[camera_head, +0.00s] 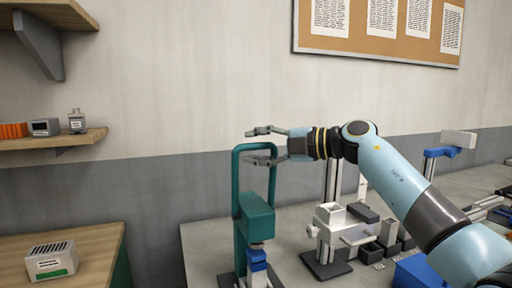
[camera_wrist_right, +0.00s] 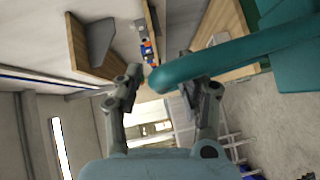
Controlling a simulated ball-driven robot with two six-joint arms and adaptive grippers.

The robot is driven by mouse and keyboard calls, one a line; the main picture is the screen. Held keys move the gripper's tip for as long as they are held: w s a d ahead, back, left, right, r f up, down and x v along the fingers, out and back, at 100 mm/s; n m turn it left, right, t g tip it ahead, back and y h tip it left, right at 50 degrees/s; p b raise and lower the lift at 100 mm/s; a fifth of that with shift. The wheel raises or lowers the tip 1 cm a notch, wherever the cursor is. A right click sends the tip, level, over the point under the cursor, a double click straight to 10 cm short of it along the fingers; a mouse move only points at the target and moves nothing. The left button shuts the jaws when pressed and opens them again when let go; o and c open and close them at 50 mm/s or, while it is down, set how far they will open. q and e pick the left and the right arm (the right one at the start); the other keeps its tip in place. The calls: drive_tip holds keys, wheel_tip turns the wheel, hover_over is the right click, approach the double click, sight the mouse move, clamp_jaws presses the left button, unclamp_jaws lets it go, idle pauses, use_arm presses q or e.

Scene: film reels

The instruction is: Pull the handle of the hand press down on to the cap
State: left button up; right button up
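The teal hand press (camera_head: 256,217) stands on the grey bench, left of centre in the head view. Its looped handle (camera_head: 237,180) stands upright above the press body. The handle's teal bar also crosses the right wrist view (camera_wrist_right: 240,52). My right gripper (camera_head: 266,146) is open at the top of the loop, one finger above the top bar and one below it. In the wrist view its fingers (camera_wrist_right: 160,88) are apart, with the bar's end between them. A blue piece (camera_head: 257,256) sits under the press head; I cannot tell if it is the cap. My left gripper is out of view.
A grey-white fixture (camera_head: 333,222) on a dark base stands right of the press. More blue and grey equipment is farther right, under my right arm. A wooden table (camera_head: 85,250) at left holds a white slotted box (camera_head: 50,262). A shelf (camera_head: 60,140) is on the wall.

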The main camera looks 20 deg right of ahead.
drive_tip(key=c, duration=0.7)
clamp_jaws()
